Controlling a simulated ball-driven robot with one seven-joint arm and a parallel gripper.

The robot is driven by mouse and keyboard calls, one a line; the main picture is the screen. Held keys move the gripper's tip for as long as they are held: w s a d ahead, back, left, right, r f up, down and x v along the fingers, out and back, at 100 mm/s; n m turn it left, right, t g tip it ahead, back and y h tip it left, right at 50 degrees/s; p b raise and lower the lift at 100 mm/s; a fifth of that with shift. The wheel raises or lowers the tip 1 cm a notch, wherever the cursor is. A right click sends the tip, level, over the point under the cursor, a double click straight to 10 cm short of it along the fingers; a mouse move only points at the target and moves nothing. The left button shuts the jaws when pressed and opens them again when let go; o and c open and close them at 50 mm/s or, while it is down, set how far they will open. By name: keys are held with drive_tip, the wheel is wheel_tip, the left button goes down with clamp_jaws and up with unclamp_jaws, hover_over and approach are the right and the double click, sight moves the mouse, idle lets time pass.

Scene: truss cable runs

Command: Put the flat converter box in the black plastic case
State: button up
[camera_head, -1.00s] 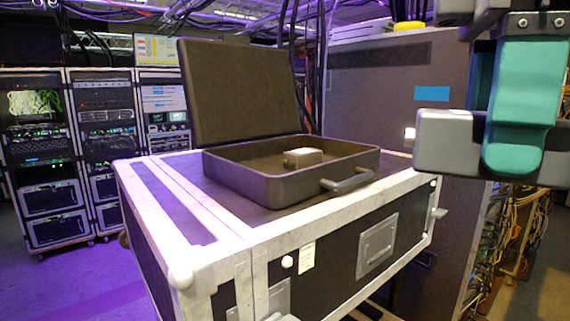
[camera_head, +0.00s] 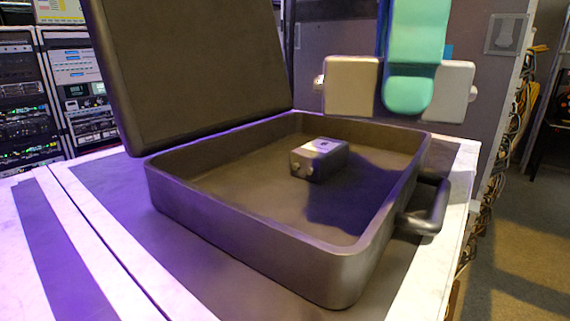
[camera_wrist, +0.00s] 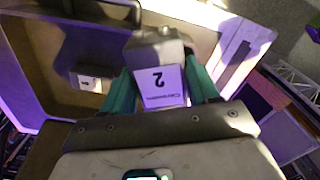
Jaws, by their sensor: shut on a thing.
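The black plastic case (camera_head: 250,235) stands open, its lid (camera_head: 190,70) tilted up at the back left. My gripper (camera_head: 410,95), with teal fingers, is shut on the grey flat converter box (camera_head: 350,88). It holds the box above the case's back right side in the head view, clear of the rim. One finger hides the box's middle there. In the wrist view the held box (camera_wrist: 155,55) sits between both fingers, with a white label marked 2 (camera_wrist: 160,85).
A smaller grey box (camera_head: 318,158) with a label sits inside the case near its middle; the floor around it is clear. The case's handle (camera_head: 430,210) sticks out at right. The case rests on a white-edged flight case (camera_head: 105,235). Equipment racks (camera_head: 75,90) stand behind at left.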

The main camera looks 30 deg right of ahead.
drive_tip(key=w+a+f+p, duration=0.15)
drive_tip(key=w+f, duration=0.25)
drive_tip(key=w, duration=0.5)
approach(279, 197)
drive_tip(key=shift+s+f, duration=0.55)
drive_tip(key=shift+s, duration=0.2)
drive_tip(key=shift+w+f, duration=0.55)
drive_tip(key=shift+f, duration=0.1)
drive_tip(key=shift+w+f+p, duration=0.2)
drive_tip(key=shift+f+p, duration=0.4)
drive_tip(key=shift+f, duration=1.15)
drive_tip(key=shift+f, duration=0.2)
drive_tip(key=o, duration=1)
wheel_tip(279, 197, up, 12)
drive_tip(key=shift+r, duration=0.2)
